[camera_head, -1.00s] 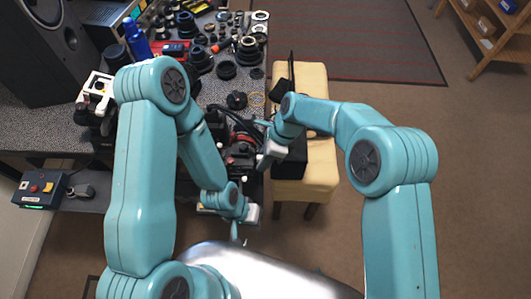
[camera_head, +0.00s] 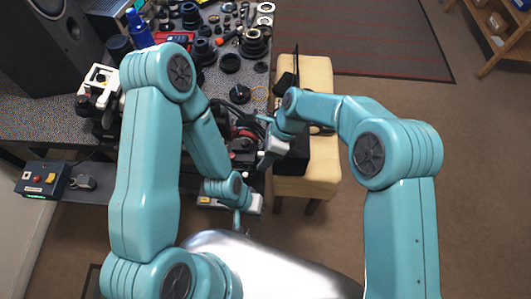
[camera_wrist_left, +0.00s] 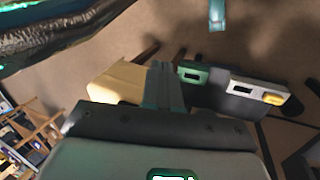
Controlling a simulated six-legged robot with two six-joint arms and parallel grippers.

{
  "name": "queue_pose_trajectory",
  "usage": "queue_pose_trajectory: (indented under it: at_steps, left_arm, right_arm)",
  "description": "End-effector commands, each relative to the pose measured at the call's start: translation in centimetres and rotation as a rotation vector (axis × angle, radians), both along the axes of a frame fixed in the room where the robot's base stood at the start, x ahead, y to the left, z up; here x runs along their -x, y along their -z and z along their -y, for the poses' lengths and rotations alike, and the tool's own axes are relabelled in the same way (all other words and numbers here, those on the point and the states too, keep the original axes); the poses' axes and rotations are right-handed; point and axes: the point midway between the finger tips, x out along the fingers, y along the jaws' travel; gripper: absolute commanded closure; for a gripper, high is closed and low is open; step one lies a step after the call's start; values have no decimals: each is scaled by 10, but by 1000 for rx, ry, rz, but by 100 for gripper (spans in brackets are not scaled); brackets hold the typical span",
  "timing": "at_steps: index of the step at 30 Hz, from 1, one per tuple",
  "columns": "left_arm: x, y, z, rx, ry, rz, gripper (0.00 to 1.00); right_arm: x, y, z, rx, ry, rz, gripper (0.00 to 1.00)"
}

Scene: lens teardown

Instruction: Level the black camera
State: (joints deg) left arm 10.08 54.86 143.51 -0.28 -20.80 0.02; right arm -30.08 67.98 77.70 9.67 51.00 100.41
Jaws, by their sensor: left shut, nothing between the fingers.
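A black device with red parts (camera_head: 243,138), which may be the black camera, sits at the table's right front corner. My arms partly cover it, so I cannot tell its tilt. My right gripper (camera_head: 264,143) is just right of it, beside the cream bench; its jaw gap is unclear, as is any contact. My left gripper (camera_head: 237,222) is low, in front of the table edge, below the black device. In the left wrist view its fingers (camera_wrist_left: 165,85) are together and empty.
A cream bench (camera_head: 305,185) stands right of the table, with a black box (camera_head: 296,158) on it. Lens parts crowd the table's back. A white-and-black device (camera_head: 98,85) and a blue bottle (camera_head: 138,30) stand at left. A control box (camera_head: 42,178) is at front left.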

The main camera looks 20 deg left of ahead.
Motion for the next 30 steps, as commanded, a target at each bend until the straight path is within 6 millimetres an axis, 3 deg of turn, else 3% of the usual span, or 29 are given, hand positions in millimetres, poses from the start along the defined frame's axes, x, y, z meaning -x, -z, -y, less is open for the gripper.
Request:
queue_pose_trajectory:
  at_steps: [6,10,24,30]
  left_arm:
    - [0,0,0,0,0,0,100]
    - [0,4,0,0,0,0,100]
    - [0,14,0,0,0,0,100]
    - [0,14,0,0,0,0,100]
  right_arm:
    - [-3,-2,0,-2,1,2,52]
    - [-9,-15,5,-3,3,5,52]
    - [-44,-121,40,-3,4,5,52]
    - [-50,-144,48,0,2,2,52]
